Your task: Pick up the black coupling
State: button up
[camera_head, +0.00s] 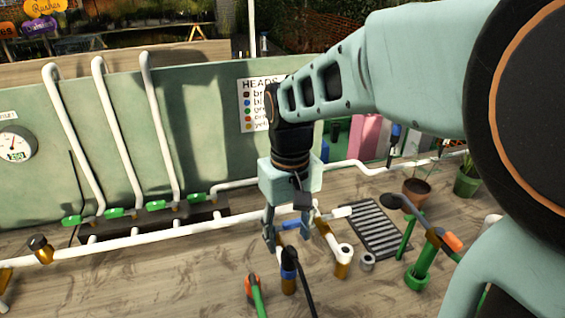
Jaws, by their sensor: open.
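My gripper (287,232) points down over the wooden surface, with its two fingers apart. Between and behind the fingers are a blue piece (291,225) and part of a white pipe. I cannot tell for certain which piece is the black coupling. A dark cap-like piece (290,254) tops an upright blue and brown fitting just in front of the fingers. A small grey ring-shaped piece (368,262) stands to the right of the gripper, apart from it. My gripper hides part of the surface behind it.
A dark slotted grate (375,229) lies right of the gripper. A white pipe run (150,239) crosses left. A green panel (215,135) closes off the back.

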aim_at(289, 255)
notch_tip(289, 255, down, 7)
jog(key=shift+d+f, duration=0.1)
jog(key=shift+f, duration=0.05)
jog(key=c, duration=1.2)
jog(key=shift+c, duration=0.2)
